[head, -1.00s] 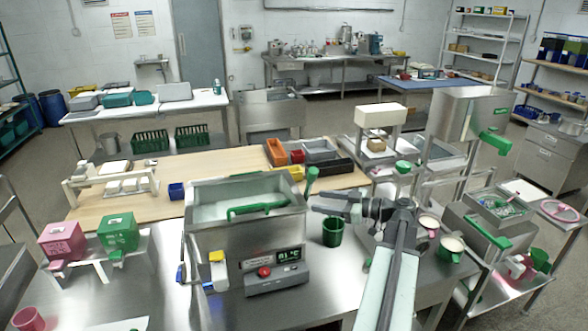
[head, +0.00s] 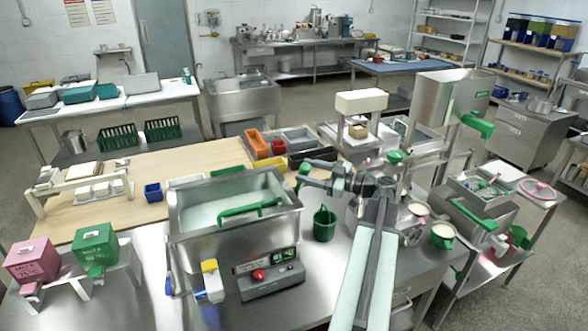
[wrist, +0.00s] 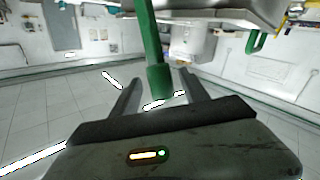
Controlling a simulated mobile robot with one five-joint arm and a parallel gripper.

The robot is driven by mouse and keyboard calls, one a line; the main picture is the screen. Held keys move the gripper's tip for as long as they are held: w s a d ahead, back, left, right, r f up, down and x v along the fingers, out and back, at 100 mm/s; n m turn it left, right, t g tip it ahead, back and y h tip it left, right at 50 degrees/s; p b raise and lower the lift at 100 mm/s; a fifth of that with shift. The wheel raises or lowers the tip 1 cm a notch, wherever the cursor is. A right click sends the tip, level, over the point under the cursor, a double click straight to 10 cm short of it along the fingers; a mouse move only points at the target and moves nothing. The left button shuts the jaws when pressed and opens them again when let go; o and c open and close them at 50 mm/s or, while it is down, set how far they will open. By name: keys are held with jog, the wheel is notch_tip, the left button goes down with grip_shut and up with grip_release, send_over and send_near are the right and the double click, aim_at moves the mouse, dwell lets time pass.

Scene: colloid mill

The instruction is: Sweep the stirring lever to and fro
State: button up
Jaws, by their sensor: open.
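The stirring lever is green. My gripper partly hides the handle's lower part.
A green cup (head: 324,225) stands just below my gripper on the steel table. A control box (head: 268,277) with a red button sits before the vat. Pink (head: 31,260) and green (head: 95,247) boxes stand at left. Bins (head: 257,145) are behind.

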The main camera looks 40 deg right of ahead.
jog(key=x, duration=0.4)
grip_shut()
dwell(1.4)
